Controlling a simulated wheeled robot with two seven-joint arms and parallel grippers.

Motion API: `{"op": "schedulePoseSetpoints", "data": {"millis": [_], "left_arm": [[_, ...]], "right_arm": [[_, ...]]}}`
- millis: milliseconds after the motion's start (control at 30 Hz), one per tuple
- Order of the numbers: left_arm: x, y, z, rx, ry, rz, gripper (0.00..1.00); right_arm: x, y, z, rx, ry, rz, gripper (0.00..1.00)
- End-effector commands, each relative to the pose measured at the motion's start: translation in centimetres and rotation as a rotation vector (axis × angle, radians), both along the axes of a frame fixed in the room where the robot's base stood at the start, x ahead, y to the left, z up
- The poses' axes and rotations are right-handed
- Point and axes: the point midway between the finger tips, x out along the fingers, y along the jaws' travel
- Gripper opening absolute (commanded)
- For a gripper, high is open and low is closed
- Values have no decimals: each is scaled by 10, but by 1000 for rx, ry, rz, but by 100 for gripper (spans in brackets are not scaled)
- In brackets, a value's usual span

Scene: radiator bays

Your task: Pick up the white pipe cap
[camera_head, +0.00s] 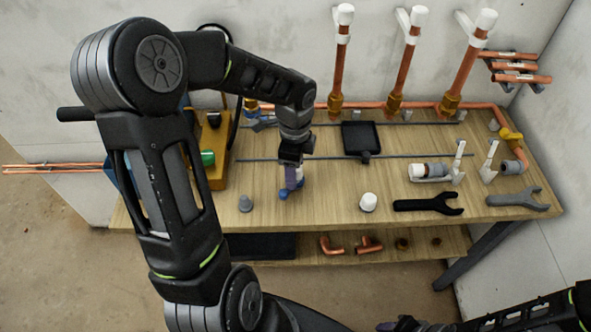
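A small white pipe cap (368,202) stands alone on the wooden bench (330,212), right of my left gripper. My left gripper (291,190) points down at the bench, with bluish parts at its tips; a clear gap lies between it and the cap. I cannot tell whether its fingers are apart or around something small. More white caps top the upright copper pipes (340,65), and a white piece (417,171) sits on a grey fitting in a holder. My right gripper (402,325) is at the bottom edge, partly cut off, away from the bench.
A black wrench (430,204) lies right of the cap, a grey wrench (517,199) farther right. A grey cone-shaped piece (245,203) stands left of my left gripper. A black tray (361,138) and thin rods lie behind. A lower shelf (290,258) holds copper elbows (330,245).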

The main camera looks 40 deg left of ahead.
Motion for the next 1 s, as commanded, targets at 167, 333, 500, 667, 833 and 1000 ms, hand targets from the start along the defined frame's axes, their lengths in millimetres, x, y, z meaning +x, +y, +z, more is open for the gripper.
{"op": "schedulePoseSetpoints", "data": {"millis": [167,333,500,667,833,1000], "left_arm": [[0,0,0,0,0,0,58],[0,0,0,0,0,0,46],[0,0,0,0,0,0,32],[0,0,0,0,0,0,19],[0,0,0,0,0,0,5],[0,0,0,0,0,0,0]], "right_arm": [[0,0,0,0,0,0,42],[0,0,0,0,0,0,42],[0,0,0,0,0,0,42],[0,0,0,0,0,0,42],[0,0,0,0,0,0,42],[0,0,0,0,0,0,42]]}}
